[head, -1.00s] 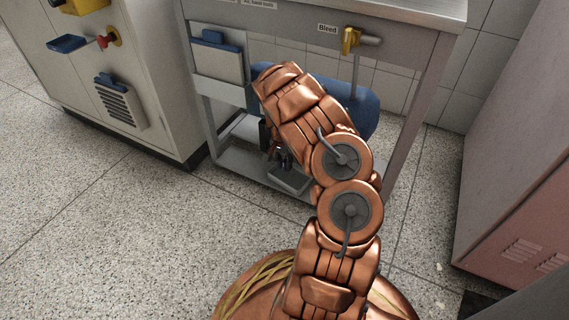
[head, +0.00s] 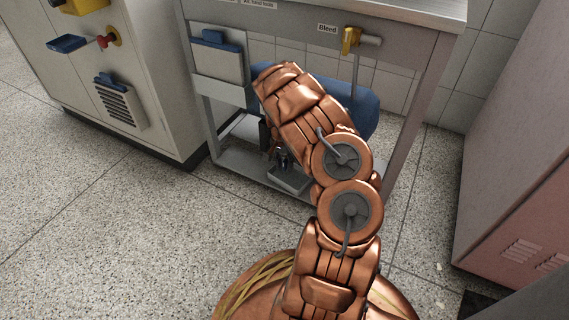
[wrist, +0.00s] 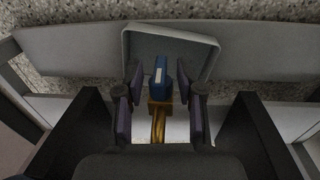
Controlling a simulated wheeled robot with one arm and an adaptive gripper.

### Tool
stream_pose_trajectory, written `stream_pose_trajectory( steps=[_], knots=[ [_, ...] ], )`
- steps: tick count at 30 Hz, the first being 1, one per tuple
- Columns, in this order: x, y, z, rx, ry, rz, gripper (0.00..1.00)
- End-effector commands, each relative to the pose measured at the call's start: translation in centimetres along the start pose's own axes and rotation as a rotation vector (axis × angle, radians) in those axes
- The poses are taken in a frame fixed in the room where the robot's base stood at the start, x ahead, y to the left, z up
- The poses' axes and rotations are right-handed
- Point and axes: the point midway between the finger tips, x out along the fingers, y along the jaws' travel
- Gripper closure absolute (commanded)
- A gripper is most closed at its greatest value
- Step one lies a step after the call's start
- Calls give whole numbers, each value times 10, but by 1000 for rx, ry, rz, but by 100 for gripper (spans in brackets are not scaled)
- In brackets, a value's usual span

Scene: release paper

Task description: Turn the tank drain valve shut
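The drain valve shows in the wrist view as a blue handle (wrist: 161,75) above a brass body and pipe (wrist: 159,112). My gripper (wrist: 162,85) is open, with one dark finger on each side of the blue handle. A gap shows between the handle and each finger pad. In the head view the blue tank (head: 365,113) hangs under the bench, partly hidden by my copper arm. My gripper (head: 279,155) is small and dark there, low under the bench, and the valve cannot be made out clearly.
A grey tray (wrist: 205,50) lies beyond the valve, on the bench's lower shelf (head: 240,163). A yellow valve labelled Bleed (head: 351,40) is on the bench front. A beige cabinet (head: 150,60) stands left, a pinkish one (head: 510,170) right. Bench legs flank my arm.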

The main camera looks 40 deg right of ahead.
Motion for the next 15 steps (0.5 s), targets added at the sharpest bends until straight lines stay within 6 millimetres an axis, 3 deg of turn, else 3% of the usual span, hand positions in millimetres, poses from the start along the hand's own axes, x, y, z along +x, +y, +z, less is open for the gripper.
stream_pose_trajectory(
  steps=[8,15],
  knots=[
    [-12,0,0,1,1,1,62],
    [-56,-1,-1,0,5,-3,62]
  ],
)
